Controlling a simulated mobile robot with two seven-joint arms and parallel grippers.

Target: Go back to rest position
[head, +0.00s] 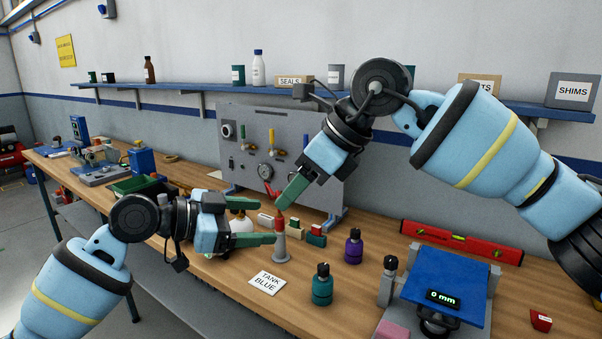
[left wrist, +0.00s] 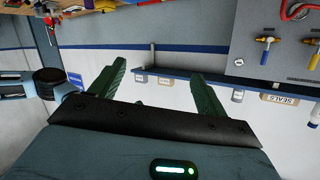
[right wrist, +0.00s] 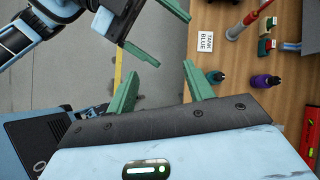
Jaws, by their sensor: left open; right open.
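My left gripper (head: 252,222) is open above the front of the workbench. In the head view its fingers point right, beside a grey stand with a red top (head: 280,243). In the left wrist view its green fingers (left wrist: 155,82) are apart with nothing between them. My right gripper (head: 297,213) is open and angles down and left from above, over the middle of the bench. Its fingers (right wrist: 160,85) are also apart and empty in the right wrist view. The left gripper shows at the top of that view, apart from the right one.
A wooden bench (head: 365,289) carries a TANK BLUE card (head: 268,283), a teal bottle (head: 322,286), a purple bottle (head: 353,247), a red level (head: 461,242) and a blue platform with a display (head: 447,281). A grey gauge panel (head: 235,165) stands behind. A blue shelf (head: 215,88) runs along the wall.

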